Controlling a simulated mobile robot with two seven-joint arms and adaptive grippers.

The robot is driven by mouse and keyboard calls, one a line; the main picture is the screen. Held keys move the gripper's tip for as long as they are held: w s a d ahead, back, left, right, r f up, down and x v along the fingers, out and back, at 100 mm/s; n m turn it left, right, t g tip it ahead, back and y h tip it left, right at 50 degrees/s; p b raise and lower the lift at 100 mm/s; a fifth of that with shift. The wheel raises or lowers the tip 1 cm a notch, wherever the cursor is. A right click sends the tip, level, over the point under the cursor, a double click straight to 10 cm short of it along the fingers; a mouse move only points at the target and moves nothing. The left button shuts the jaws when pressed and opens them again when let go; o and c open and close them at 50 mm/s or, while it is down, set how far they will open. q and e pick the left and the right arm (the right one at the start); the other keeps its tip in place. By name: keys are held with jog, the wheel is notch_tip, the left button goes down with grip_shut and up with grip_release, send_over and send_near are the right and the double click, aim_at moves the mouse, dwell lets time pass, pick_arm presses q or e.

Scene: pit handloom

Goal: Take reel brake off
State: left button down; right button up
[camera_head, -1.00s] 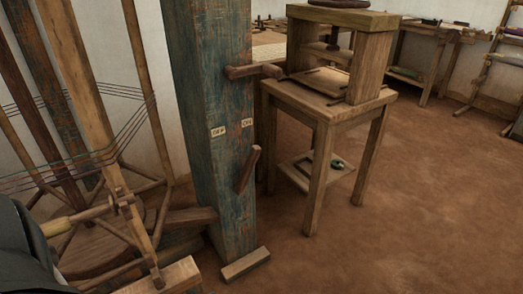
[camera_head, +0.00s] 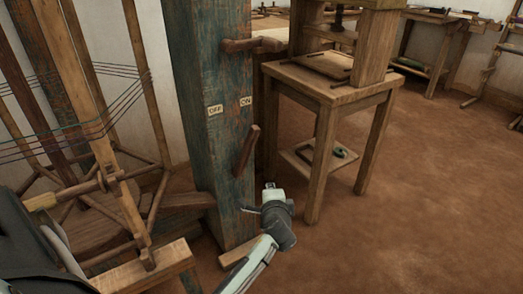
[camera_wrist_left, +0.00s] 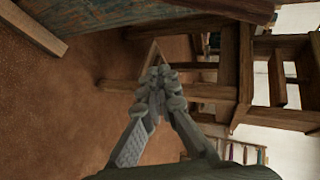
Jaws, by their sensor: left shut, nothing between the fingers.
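The reel brake lever (camera_head: 246,151) is a short brown wooden handle on the right face of a blue-green worn post (camera_head: 213,165). It slants, with its top end up and to the right, below the ON label (camera_head: 246,101). The OFF label (camera_head: 215,110) is to the left. My left gripper (camera_head: 270,190) is just right of the post, below and right of the lever and apart from it in the picture. Its closed fingers also show in the left wrist view (camera_wrist_left: 160,72), with nothing between them. My right gripper is out of view.
A wooden peg (camera_head: 254,46) sticks out high on the post. A wooden stand (camera_head: 330,95) with a press is behind it on the right. The reel frame with threads (camera_head: 75,120) is on the left. The brown floor (camera_head: 420,210) at right is clear.

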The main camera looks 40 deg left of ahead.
aim_at(246, 153)
pick_arm(q)
jog(key=w+a+r+m+t+y, duration=0.1)
jog(key=w+r+m+t+y, duration=0.1)
jog(key=w+r, duration=0.3)
notch_tip(246, 153, up, 4)
jog(key=shift+f+m+y+b, duration=0.1)
jog(key=shift+m+y+b, duration=0.2)
jog(key=shift+m+b, duration=0.15)
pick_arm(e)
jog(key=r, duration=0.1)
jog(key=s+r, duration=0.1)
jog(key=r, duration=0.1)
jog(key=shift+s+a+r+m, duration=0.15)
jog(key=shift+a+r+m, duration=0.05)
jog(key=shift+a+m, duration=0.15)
